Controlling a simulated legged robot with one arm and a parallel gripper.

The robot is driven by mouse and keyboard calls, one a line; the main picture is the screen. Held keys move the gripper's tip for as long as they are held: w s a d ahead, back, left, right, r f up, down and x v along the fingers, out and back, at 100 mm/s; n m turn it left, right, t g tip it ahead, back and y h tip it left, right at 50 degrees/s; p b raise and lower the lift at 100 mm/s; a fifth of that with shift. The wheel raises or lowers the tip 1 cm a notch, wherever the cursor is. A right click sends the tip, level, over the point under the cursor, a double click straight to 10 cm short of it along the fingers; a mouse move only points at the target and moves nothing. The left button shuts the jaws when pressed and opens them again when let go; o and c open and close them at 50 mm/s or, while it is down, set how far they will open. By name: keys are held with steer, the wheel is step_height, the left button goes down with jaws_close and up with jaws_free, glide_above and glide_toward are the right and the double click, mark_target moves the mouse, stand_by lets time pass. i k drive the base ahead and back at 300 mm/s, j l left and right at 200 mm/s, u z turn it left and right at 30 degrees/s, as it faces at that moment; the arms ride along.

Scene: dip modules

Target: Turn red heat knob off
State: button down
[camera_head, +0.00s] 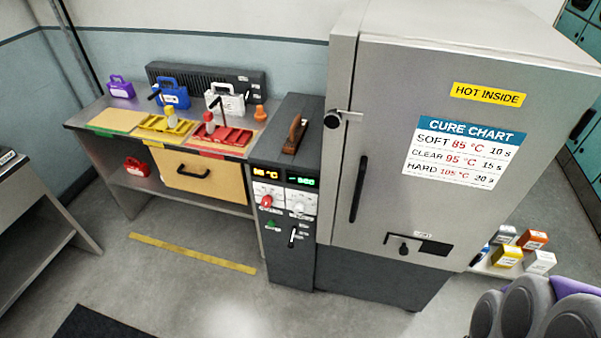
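The red heat knob (266,201) is on the front of the grey control column (285,260), left of the large grey oven cabinet (345,85). It sits below an orange-lit temperature display (267,173). A white knob (299,209) is to its right, under a green-lit display (302,180). The knob's pointer direction and the small labels around it are too small to read. My gripper is not in view; grey and purple rounded parts of my own body show at the lower right.
A workbench (70,123) with coloured trays and cases stands left of the column. A brown-handled tool (295,134) lies on the column top. Small coloured boxes (506,256) sit on a shelf right of the oven. The floor (185,295) before the column is clear.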

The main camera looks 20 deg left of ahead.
mark_target(267, 201)
steer(key=u, duration=1.05)
